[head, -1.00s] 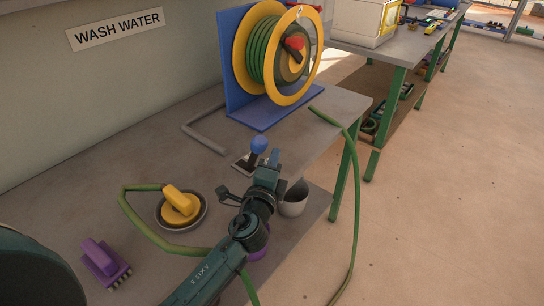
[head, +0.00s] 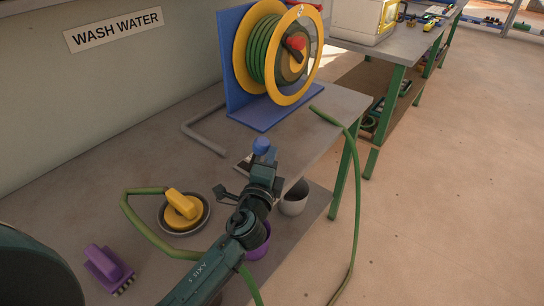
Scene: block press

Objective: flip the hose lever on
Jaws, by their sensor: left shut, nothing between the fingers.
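The hose lever (head: 261,146) shows as a blue ball knob at the far end of my left arm, on the grey bench. Its dark base plate (head: 243,163) is mostly hidden behind my gripper. My left gripper (head: 268,159) is shut and empty, its tip at the knob in the picture; I cannot tell whether they touch. The green hose (head: 353,200) hangs over the bench's right edge, and more of it is wound on the yellow reel (head: 316,62). My right gripper is out of view.
A yellow-handled tool (head: 183,206) sits in a round dish on the bench. A purple brush (head: 103,264) lies at front left. A grey bent pipe (head: 200,135) lies behind the lever. A white cup (head: 294,198) and purple cup (head: 257,243) stand lower down. Open floor lies right.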

